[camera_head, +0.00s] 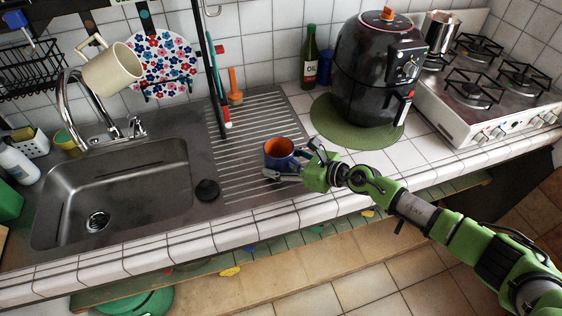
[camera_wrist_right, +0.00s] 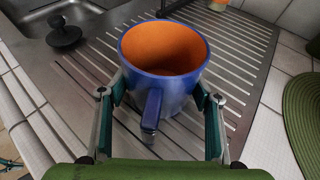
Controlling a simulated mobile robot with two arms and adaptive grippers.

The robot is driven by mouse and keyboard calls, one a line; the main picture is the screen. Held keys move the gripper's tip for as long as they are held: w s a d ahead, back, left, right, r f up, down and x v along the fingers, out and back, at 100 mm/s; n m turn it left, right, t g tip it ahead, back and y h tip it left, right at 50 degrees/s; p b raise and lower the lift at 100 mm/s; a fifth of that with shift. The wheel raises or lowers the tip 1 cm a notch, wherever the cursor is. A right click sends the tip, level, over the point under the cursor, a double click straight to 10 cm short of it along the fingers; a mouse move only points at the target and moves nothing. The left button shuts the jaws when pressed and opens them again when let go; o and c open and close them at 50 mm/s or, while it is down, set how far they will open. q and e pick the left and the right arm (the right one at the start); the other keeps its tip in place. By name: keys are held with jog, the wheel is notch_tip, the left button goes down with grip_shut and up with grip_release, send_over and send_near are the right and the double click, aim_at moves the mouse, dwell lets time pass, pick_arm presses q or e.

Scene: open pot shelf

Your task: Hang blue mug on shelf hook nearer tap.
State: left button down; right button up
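The blue mug (camera_head: 279,160), orange inside, stands upright on the drainboard right of the sink. My right gripper (camera_head: 296,161) is low beside it, with fingers spread on either side. In the right wrist view the mug (camera_wrist_right: 180,90) sits between the fingertips (camera_wrist_right: 160,95), its handle pointing toward my palm. The fingers are close to its sides; contact is not clear. The shelf's dark underside (camera_head: 112,13) shows only partly at the top left, with small hooks hard to make out. The tap (camera_head: 72,112) rises behind the sink. My left gripper is out of view.
A cream mug (camera_head: 115,68) hangs tilted near the tap. Right of it are a floral plate (camera_head: 165,62) and dark upright poles. A black stopper (camera_head: 207,190) lies left of the blue mug. A black air fryer (camera_head: 375,75) stands on a green mat (camera_head: 335,128) at right.

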jog(key=shift+o, duration=1.3)
jog(key=v, duration=0.4)
jog(key=b+v, duration=0.1)
jog(key=v, duration=0.3)
jog(key=s+f+b+v, duration=0.1)
jog(key=v, duration=0.3)
jog(key=shift+s+d, duration=0.1)
jog(key=shift+s+d+r, duration=0.4)
jog(key=shift+d+r, duration=0.05)
